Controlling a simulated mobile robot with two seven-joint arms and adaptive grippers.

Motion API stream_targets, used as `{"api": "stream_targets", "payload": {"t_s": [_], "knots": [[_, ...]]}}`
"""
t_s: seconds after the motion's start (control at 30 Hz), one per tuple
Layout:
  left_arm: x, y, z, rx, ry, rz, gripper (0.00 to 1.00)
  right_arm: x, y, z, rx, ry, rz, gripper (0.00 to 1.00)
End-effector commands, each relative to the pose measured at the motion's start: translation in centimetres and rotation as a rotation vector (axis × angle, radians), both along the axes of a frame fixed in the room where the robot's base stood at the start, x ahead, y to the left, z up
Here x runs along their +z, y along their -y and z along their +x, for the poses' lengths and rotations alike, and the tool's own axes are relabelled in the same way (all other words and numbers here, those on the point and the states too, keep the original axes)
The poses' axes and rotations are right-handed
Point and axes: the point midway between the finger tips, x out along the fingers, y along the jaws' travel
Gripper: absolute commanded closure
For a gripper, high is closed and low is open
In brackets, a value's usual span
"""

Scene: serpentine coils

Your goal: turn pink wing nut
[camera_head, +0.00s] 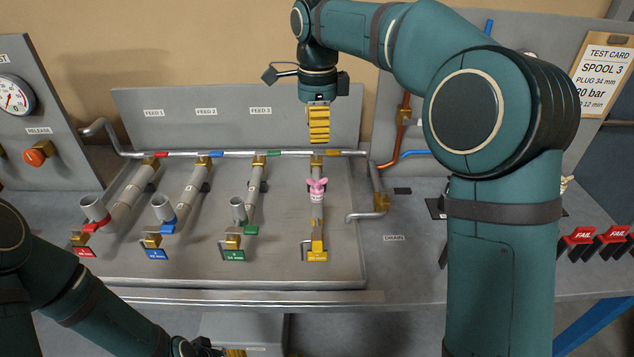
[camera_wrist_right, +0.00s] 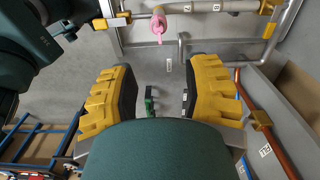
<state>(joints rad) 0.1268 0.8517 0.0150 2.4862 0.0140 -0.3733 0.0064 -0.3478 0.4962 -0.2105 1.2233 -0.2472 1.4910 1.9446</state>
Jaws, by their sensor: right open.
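The pink wing nut (camera_head: 317,188) sits on the fourth, rightmost vertical pipe of the grey panel, with its two wings up. It also shows in the right wrist view (camera_wrist_right: 158,25), near the top, beyond the fingers. My right gripper (camera_head: 318,140) points down above the back pipe, higher in the picture than the wing nut and apart from it. In the right wrist view its two yellow fingers (camera_wrist_right: 160,88) stand wide apart with nothing between them. My left gripper (camera_head: 233,352) is cut off at the bottom edge, so its jaws cannot be judged.
Three neighbouring pipes carry grey caps with red, blue and green tags (camera_head: 162,208). A yellow-tagged valve (camera_head: 317,252) is below the wing nut. A copper pipe (camera_head: 401,125) rises at right. A gauge (camera_head: 14,96) and orange release knob (camera_head: 38,153) are at left.

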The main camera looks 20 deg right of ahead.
Motion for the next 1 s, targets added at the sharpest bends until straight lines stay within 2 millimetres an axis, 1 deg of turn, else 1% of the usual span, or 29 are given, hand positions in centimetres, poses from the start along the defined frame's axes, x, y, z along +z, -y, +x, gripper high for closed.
{"api": "stream_targets", "payload": {"t_s": [0.17,0.4,0.6,0.7,0.8,1.0], "knots": [[-0.6,0.0,-0.2,-0.004,-0.005,-0.001,0.47,-2.5,0.0,-0.1,0.0,-0.003,0.001,0.52],[-1.7,0.1,-0.5,-0.01,-0.012,-0.003,0.47,-7.3,0.0,-0.1,0.001,-0.003,0.001,0.52],[-2.4,0.2,-0.8,-0.015,-0.018,-0.005,0.47,-10.8,0.0,-0.1,0.001,-0.003,0.001,0.52],[-2.6,0.2,-0.9,-0.016,-0.02,-0.005,0.47,-12.0,0.0,0.0,0.0,-0.002,0.0,0.52],[-2.7,0.2,-0.9,-0.017,-0.021,-0.005,0.47,-12.8,0.0,0.0,0.001,-0.001,0.0,0.52],[-2.8,0.2,-1.0,-0.018,-0.022,-0.005,0.47,-13.3,0.0,-0.1,0.002,0.0,0.0,0.52]]}}
